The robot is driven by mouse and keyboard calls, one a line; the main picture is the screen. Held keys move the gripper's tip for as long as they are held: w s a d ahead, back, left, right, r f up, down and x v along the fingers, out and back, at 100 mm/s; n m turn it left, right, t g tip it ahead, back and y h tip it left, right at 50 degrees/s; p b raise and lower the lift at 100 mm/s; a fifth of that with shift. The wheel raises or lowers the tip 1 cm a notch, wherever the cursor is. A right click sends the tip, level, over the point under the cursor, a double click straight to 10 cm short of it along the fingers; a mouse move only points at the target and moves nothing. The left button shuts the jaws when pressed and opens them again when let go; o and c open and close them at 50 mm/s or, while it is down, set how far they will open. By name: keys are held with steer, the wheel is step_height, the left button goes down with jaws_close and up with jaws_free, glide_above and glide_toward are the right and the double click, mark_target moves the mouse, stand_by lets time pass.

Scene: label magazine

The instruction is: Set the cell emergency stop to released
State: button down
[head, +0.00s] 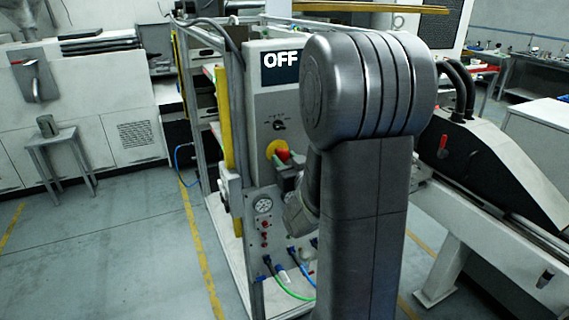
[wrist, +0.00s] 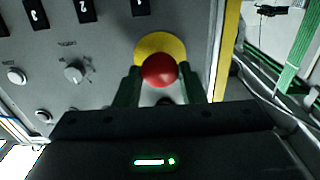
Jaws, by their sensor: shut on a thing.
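The emergency stop is a red mushroom button (wrist: 160,70) on a yellow round backing (wrist: 150,43), mounted on a grey control panel (wrist: 100,80). In the head view the red button (head: 284,155) and its yellow backing (head: 274,148) show on the panel front, left of my arm. My gripper (wrist: 161,86) has one dark green finger on each side of the button and is shut on it. In the head view my gripper (head: 290,168) is partly hidden behind the button area and my arm. Whether the button is pressed in or out cannot be told.
A display reading OFF (head: 281,67) sits above the button. A rotary knob (wrist: 75,71) is beside it on the panel. A pressure gauge (head: 263,205) and coloured hoses (head: 290,290) are below. A yellow post (head: 224,118) runs along the panel's left.

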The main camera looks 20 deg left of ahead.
steer(key=shift+s+d+f, duration=0.15)
steer(key=shift+d, duration=0.05)
steer(key=c, duration=0.9)
jaws_free()
steer(key=shift+s+d, duration=0.1)
steer(key=shift+d, duration=0.05)
steer(key=b+v, duration=0.3)
steer(key=v, duration=1)
steer(key=shift+s+d, duration=0.15)
steer(key=shift+s, duration=0.1)
steer(key=shift+w, duration=0.1)
